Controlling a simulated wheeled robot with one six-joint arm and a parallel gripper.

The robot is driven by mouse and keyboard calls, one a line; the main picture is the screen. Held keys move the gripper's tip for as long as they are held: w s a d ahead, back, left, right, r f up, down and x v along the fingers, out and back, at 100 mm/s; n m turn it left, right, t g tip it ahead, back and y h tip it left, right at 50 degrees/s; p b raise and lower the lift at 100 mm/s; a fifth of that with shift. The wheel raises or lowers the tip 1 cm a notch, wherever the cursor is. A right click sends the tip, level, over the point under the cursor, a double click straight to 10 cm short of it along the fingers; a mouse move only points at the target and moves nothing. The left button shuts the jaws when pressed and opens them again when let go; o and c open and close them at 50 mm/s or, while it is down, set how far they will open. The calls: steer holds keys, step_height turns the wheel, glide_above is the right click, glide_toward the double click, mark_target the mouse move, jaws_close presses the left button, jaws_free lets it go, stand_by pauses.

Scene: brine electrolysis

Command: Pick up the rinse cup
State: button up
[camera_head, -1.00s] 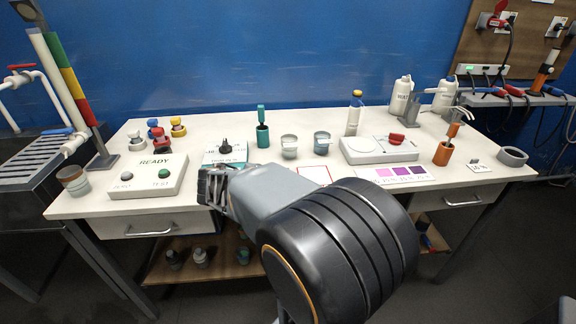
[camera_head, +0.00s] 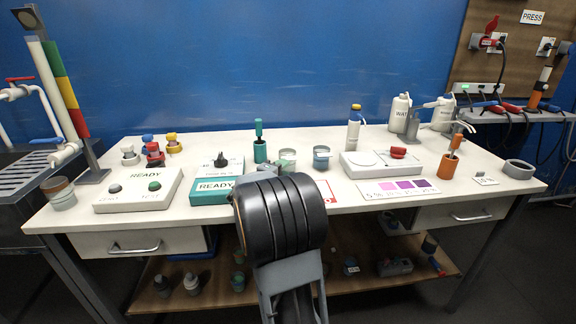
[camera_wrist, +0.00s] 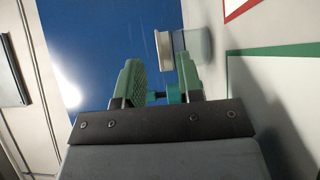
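Two small cups stand side by side near the middle of the bench in the head view: a pale grey one (camera_head: 287,159) and a bluish one (camera_head: 321,157). I read no label marking either as the rinse cup. A pale-rimmed cup (camera_wrist: 196,45) shows beyond my right finger in the wrist view; I cannot tell for sure which of the two it is. My gripper (camera_wrist: 158,78) has its green fingers apart, with no object held. A teal thing (camera_wrist: 172,94) shows behind the gap.
A teal holder (camera_head: 260,151) stands left of the cups. The READY box (camera_head: 215,190) is left of my arm, and a white device (camera_head: 374,165) is to the right. A brown-rimmed jar (camera_head: 60,194) stands at the left bench end.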

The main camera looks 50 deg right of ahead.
steer(key=shift+w+d+r, duration=0.1)
steer(key=shift+w+d, duration=0.05)
steer(key=shift+d, duration=0.85)
steer(key=shift+w+d+r, duration=0.1)
steer(key=shift+w+d, duration=0.1)
steer(key=shift+d, duration=0.75)
steer(key=shift+w+d, duration=0.15)
steer(key=shift+d, duration=0.85)
jaws_close()
